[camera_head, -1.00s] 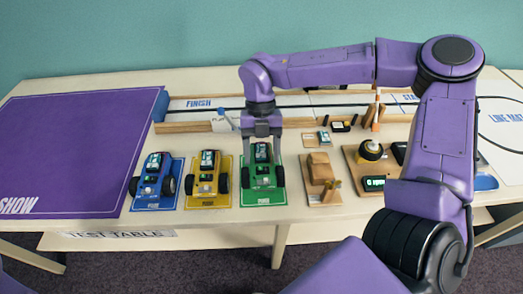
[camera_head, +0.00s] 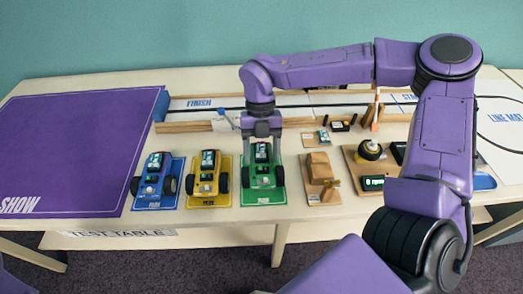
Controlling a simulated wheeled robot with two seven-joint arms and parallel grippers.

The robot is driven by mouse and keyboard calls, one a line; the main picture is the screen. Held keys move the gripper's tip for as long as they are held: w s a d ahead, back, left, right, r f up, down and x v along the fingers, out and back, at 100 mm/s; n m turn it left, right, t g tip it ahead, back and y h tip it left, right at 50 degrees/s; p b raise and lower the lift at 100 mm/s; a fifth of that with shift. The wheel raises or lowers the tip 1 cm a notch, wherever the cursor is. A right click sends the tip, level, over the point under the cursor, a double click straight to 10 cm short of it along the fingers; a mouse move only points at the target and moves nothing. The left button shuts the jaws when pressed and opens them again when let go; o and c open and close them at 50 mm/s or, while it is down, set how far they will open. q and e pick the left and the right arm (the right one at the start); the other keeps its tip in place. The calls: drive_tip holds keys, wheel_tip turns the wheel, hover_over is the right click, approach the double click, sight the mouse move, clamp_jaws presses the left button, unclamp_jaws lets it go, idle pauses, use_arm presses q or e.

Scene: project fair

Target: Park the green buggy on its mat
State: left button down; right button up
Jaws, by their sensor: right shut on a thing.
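The green buggy (camera_head: 262,174) sits over the green mat (camera_head: 263,198) on the table. Its wheels lie within the mat's width, and the mat's front edge shows before it. My right gripper (camera_head: 262,138) reaches down from above and is shut on the back end of the green buggy. I cannot tell whether the wheels touch the mat. My left gripper is not in view.
A blue buggy (camera_head: 152,183) and a yellow buggy (camera_head: 207,182) stand on their own mats to the left. A wooden model (camera_head: 320,172) is close on the right. Behind runs a wood-edged track (camera_head: 190,127). The purple SHOW mat (camera_head: 75,150) is clear.

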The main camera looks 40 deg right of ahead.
drive_tip(key=shift+f, duration=1.05)
idle(1.9)
drive_tip(key=o, duration=1)
drive_tip(key=v, duration=1)
drive_tip(key=shift+w+r, duration=0.1)
drive_tip(key=shift+r, duration=0.2)
